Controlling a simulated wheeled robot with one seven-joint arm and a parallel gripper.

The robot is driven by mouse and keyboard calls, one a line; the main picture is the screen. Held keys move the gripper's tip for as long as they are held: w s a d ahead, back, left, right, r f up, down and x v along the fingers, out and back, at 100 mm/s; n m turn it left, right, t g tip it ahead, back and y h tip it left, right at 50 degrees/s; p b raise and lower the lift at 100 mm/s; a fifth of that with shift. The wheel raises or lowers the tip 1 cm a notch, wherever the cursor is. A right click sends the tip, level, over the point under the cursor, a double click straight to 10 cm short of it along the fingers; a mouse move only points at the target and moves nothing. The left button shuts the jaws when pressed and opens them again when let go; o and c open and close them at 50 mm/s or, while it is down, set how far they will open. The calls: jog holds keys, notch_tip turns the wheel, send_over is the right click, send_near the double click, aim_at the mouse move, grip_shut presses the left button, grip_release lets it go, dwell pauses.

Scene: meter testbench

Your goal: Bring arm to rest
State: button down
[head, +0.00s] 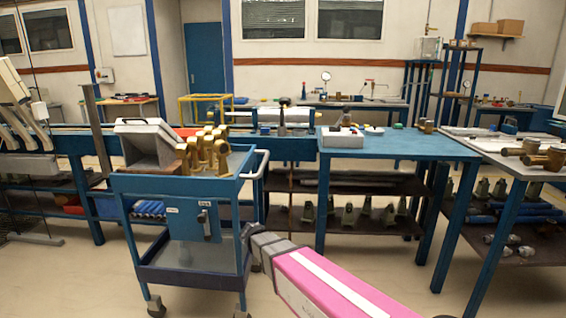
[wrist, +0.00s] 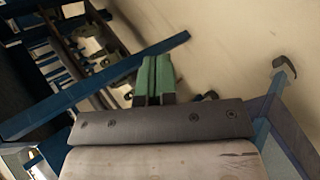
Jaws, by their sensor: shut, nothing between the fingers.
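My gripper (wrist: 155,80) shows in the wrist view with its two green fingers side by side, shut and empty. Below them is the dark wrist plate. In the head view my pink arm reaches in from the bottom, its grey end just right of the blue cart (head: 180,185). The fingers cannot be made out there. I cannot tell whether the arm touches the cart.
The cart carries a grey sloped box (head: 150,140) and several brass fittings (head: 208,150). A blue table (head: 400,147) stands right of it, and a grey-topped workbench (head: 490,155) further right. Pale floor lies open between cart and table, around my arm.

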jog(key=s+d+f+m+g+y, duration=0.1)
jog(key=s+d+m+y, duration=0.2)
jog(key=d, duration=0.6)
jog(key=s+d+f+m+g+y, duration=0.1)
jog(key=s+d+m+y, duration=0.2)
jog(key=d, duration=0.7)
jog(key=s+y, duration=0.2)
jog(key=s, duration=0.2)
jog(key=shift+s+m+y, duration=0.3)
jog(key=shift+m, duration=0.1)
